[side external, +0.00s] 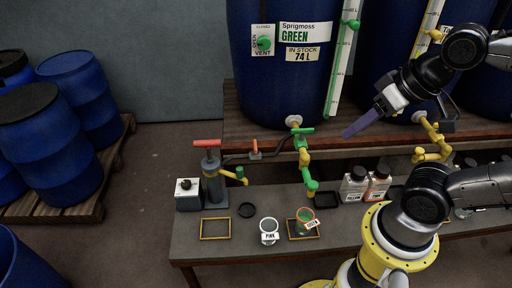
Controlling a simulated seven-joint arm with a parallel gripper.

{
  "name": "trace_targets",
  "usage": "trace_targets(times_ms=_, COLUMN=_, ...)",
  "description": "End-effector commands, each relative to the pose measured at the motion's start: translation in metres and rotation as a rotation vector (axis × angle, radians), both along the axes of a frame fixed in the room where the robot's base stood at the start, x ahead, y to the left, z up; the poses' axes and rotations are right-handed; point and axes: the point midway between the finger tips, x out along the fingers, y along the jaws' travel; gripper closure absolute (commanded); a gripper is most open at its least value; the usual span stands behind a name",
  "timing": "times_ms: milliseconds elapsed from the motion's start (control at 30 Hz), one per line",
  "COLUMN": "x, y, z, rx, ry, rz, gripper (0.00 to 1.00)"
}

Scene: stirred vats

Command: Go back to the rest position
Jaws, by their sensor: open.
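My gripper (399,128) is at the upper right in the side view, held in the air in front of the blue vats and above the bench. Its two purple fingers are spread apart with nothing between them. It touches nothing that I can see. Below and left of it, a cup with green contents (306,217) and a red-and-white tag stands in a yellow-framed spot on the bench (190,247). A whitish cup labelled PINK (269,226) stands to its left, outside the frames.
A green-labelled vat (275,85) has a green tap (302,152) over the bench. Two small bottles (354,187) stand right of it. A red-handled pump (212,177) and an empty yellow frame (215,237) are at left. Blue barrels (50,135) stand on a pallet far left.

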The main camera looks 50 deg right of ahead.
Motion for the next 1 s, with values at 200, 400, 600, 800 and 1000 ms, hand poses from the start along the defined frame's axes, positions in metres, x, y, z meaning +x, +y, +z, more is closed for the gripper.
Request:
trace_targets(times_ms=200, x=-0.0006, y=-0.0002, z=-0.0034, rx=-0.094, ry=0.007, rz=0.174, gripper=0.52)
trace_targets(times_ms=400, x=-0.0004, y=-0.0003, z=-0.0032, rx=-0.104, ry=0.007, rz=0.19, gripper=0.52)
trace_targets(times_ms=600, x=-0.0003, y=-0.0002, z=-0.003, rx=-0.103, ry=0.007, rz=0.189, gripper=0.52)
trace_targets(times_ms=800, x=-0.0002, y=-0.0003, z=-0.003, rx=-0.103, ry=0.007, rz=0.188, gripper=0.52)
trace_targets(times_ms=1000, x=-0.0002, y=-0.0003, z=-0.003, rx=-0.102, ry=0.007, rz=0.187, gripper=0.52)
